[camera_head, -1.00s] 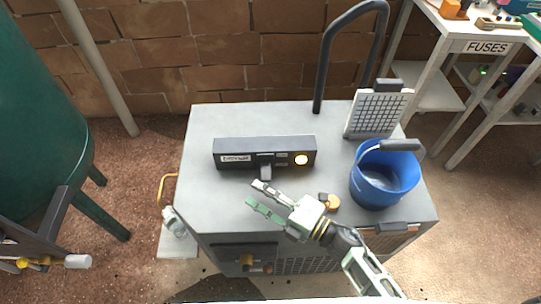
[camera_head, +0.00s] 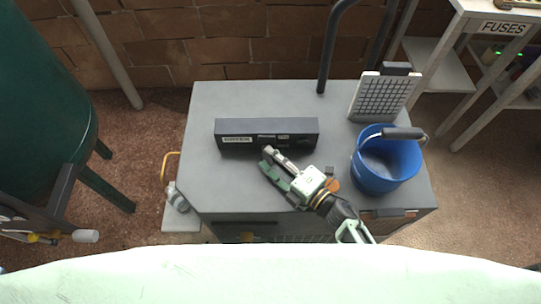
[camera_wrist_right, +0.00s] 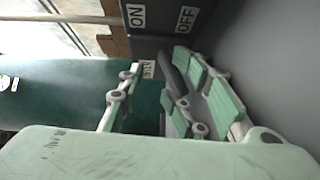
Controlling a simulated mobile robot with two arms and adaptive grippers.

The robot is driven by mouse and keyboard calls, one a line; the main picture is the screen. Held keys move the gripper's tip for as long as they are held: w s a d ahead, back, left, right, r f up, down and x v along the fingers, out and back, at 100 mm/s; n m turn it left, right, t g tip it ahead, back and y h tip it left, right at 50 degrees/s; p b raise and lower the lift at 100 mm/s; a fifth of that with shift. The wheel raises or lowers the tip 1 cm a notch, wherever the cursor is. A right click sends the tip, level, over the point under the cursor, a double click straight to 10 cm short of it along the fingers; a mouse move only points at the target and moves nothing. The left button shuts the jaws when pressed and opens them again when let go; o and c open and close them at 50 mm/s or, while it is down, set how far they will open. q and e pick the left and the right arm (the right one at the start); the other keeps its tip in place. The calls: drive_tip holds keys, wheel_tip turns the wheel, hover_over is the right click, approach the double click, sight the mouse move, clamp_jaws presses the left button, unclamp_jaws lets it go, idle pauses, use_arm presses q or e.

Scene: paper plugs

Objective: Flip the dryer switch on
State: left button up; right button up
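The dryer switch is on a dark control box (camera_head: 267,126) lying on a grey cabinet (camera_head: 215,185). The box carries a white label and darker front fittings. In the right wrist view the box front (camera_wrist_right: 165,25) shows an ON label (camera_wrist_right: 136,16) and an OFF label (camera_wrist_right: 187,19). My right gripper (camera_head: 267,158) is open at the front of the box, with its fingertips by the switch area. Its fingers (camera_wrist_right: 155,95) also show in the wrist view, apart. The switch lever is hidden or cannot be told from the fingers. My left gripper is not in view.
A blue bucket (camera_head: 372,178) and a white gridded panel (camera_head: 380,97) stand on the cabinet's right side. A black pipe (camera_head: 328,55) rises behind. A dark green tank (camera_head: 45,100) stands left, and a shelf marked FUSES (camera_head: 501,28) right. The cabinet's left top is clear.

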drive_tip(key=shift+w+a+r+y, duration=0.1)
drive_tip(key=shift+a+r+y, duration=0.3)
drive_tip(key=shift+a+r, duration=0.3)
drive_tip(key=shift+o, duration=0.2)
drive_tip(key=shift+a, duration=0.1)
drive_tip(key=shift+w+a, duration=0.1)
clamp_jaws()
drive_tip(key=shift+a+f, duration=0.25)
drive_tip(key=shift+a, duration=0.05)
drive_tip(key=shift+f, duration=0.1)
drive_tip(key=shift+d, duration=0.1)
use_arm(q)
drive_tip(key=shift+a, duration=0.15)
use_arm(e)
drive_tip(key=shift+d+f, duration=0.1)
drive_tip(key=shift+d, duration=0.2)
